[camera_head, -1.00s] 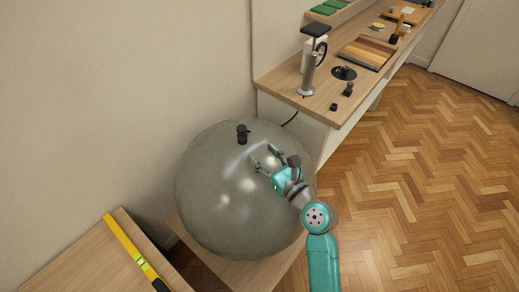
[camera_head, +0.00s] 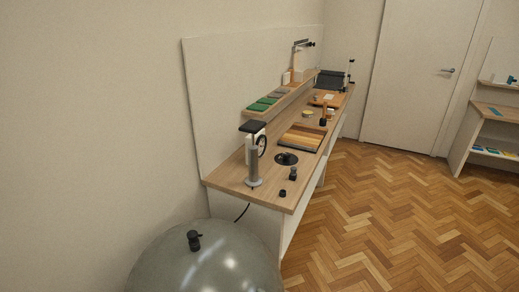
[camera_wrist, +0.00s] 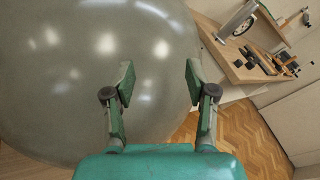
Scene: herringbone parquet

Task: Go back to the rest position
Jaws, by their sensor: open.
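My gripper (camera_wrist: 158,88) shows in the wrist view with its two green fingers spread apart and nothing between them. It faces the large glossy grey-green ball (camera_wrist: 60,75); I cannot tell the exact gap between them. The ball also shows at the bottom of the head view (camera_head: 205,262), with a small black fitting (camera_head: 194,240) on top. My arm and gripper are out of the head view.
A long wooden workbench (camera_head: 232,184) runs along the wall with a press-like stand (camera_head: 254,165), a striped wooden board (camera_head: 302,138) and small black parts. A white door (camera_head: 415,80) is at the back. The parquet floor (camera_head: 370,220) at right is clear.

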